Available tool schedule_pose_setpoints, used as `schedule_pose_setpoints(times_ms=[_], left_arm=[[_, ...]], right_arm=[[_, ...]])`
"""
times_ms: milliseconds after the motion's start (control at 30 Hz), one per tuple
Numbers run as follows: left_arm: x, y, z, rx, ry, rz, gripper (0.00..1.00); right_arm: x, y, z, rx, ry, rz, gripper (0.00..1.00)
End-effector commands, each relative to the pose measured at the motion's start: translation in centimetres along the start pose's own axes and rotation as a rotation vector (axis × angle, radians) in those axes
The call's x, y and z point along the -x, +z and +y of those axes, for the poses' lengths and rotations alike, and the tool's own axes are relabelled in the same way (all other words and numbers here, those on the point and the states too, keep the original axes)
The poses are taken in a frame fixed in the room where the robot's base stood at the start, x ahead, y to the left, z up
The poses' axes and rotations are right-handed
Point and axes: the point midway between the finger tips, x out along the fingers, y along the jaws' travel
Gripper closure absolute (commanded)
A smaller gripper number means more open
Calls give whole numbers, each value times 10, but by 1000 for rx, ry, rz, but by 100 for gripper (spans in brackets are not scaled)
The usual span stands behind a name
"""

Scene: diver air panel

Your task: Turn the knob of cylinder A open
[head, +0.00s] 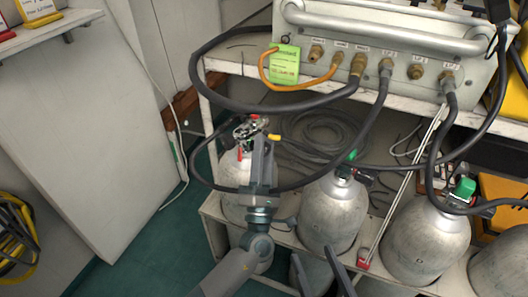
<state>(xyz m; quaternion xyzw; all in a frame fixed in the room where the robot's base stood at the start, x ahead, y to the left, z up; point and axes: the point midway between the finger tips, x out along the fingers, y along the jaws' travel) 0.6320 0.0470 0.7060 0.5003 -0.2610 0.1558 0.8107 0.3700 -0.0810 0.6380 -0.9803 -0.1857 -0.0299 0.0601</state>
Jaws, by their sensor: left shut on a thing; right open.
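Several grey gas cylinders stand in a row on the lower shelf. The leftmost cylinder (234,172), likely cylinder A, is partly hidden behind my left arm; I cannot read a letter on it. My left gripper (252,132) is at its top, shut around the valve knob there, which the gripper mostly hides. Small red and yellow parts show beside the gripper. My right gripper (320,272) shows only as two dark, spread fingers at the bottom edge, open and empty, in front of the second cylinder (332,212).
The second cylinder has a green knob (350,156), and the third cylinder (428,240) has another green knob (464,188). Black hoses loop from the air panel (400,50) down around the valves. Open floor (150,245) lies left.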

Motion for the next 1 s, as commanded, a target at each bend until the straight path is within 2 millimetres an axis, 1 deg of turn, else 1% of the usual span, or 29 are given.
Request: schedule_pose_setpoints(times_ms=[33, 200, 500, 533, 567, 600, 867, 1000], left_arm=[[4, 0, -4, 2, -7, 0, 91], [3, 0, -4, 3, -4, 0, 91], [3, 0, -4, 3, -5, 0, 91], [3, 0, -4, 3, -5, 0, 62], [3, 0, -4, 3, -5, 0, 55], [3, 0, -3, 3, -4, 0, 51], [1, 0, -1, 3, 1, 0, 51], [4, 0, -1, 2, 1, 0, 51]], right_arm=[[0, -1, -1, 1, -2, 12, 48], [0, -5, -2, 2, -3, 32, 48], [0, -6, -2, 2, -3, 32, 48], [0, -6, -2, 2, -3, 32, 48], [0, -6, -2, 2, -3, 32, 48], [0, -6, -2, 1, -3, 32, 48], [0, -6, -2, 1, -3, 32, 48], [0, -6, -2, 1, -3, 33, 48]])
